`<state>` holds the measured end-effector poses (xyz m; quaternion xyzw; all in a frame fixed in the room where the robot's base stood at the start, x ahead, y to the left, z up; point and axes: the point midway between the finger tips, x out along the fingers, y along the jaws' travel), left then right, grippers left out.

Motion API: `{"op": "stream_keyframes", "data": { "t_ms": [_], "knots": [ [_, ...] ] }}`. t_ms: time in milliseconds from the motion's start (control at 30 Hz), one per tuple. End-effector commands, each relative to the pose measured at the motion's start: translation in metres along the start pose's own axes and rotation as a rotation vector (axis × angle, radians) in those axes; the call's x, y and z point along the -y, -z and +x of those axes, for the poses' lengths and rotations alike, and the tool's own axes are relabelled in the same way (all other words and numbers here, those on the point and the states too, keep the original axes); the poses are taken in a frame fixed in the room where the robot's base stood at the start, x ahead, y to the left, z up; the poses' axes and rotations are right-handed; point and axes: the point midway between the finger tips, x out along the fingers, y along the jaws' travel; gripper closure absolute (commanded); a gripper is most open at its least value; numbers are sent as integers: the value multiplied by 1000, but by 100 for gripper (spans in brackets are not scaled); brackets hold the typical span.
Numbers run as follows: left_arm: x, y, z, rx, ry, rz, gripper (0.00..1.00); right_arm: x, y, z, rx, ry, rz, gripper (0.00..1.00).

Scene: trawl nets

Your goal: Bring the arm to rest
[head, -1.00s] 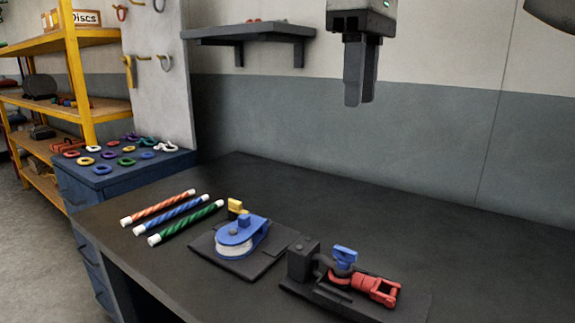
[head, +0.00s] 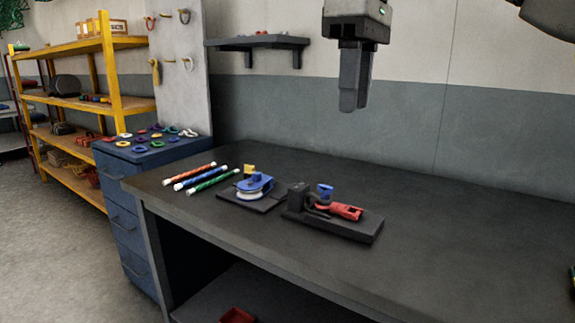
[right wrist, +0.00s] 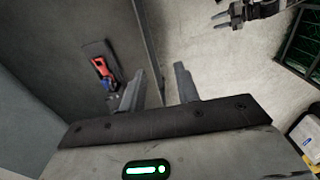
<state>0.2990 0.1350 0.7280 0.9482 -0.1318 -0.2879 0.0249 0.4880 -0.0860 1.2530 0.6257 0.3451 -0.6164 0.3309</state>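My right gripper (head: 353,108) hangs fingers down at the upper middle of the head view, above the workbench (head: 470,215) and clear of everything on it. In the right wrist view its two fingers (right wrist: 160,68) stand apart with nothing between them. My left gripper (right wrist: 222,12) shows at the top edge of the right wrist view, over the floor, with its fingers apart and empty. It is out of the head view.
On the bench lie several striped rods (head: 193,177), a blue pulley block (head: 255,186) on a plate, and a red shackle piece (head: 345,211) on a dark fixture. A blue drawer cabinet (head: 130,205) and yellow shelves (head: 110,75) stand left. Open floor (head: 60,240) lies front left.

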Motion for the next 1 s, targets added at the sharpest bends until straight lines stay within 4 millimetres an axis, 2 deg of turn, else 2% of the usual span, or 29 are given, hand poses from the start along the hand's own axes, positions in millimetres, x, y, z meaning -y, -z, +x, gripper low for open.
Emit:
{"op": "stream_keyframes", "data": {
  "t_ms": [33, 167, 367, 467, 567, 600, 700, 800, 900, 1000],
  "knots": [
    [0, -1, -1, 2, 0, -1, 64, 2, 8, 15, -4, 33, -47, 68],
    [0, 0, 0, 0, 0, 0, 64, 10, 27, 44, -40, 103, -162, 68],
    [1, 10, 2, -21, 2, 6, 64, 33, 60, 95, -134, 244, -368, 68],
    [1, 8, 2, -17, 2, 5, 64, 52, 78, 126, -214, 342, -491, 68],
    [1, 7, 1, -14, 2, 5, 64, 85, 99, 163, -351, 476, -640, 68],
    [1, 7, 1, -13, 2, 5, 64, 102, 108, 178, -432, 540, -702, 68],
    [1, 6, 0, -9, 3, 6, 64, 150, 128, 205, -699, 701, -833, 68],
    [1, 4, 0, -3, 4, 6, 64, 189, 141, 214, -1012, 815, -879, 68],
    [1, 2, 0, 3, 5, 7, 64, 212, 149, 213, -1333, 865, -831, 68],
    [2, 0, 0, 7, 5, 8, 64, 216, 153, 208, -1631, 841, -694, 68]
  ]
}}
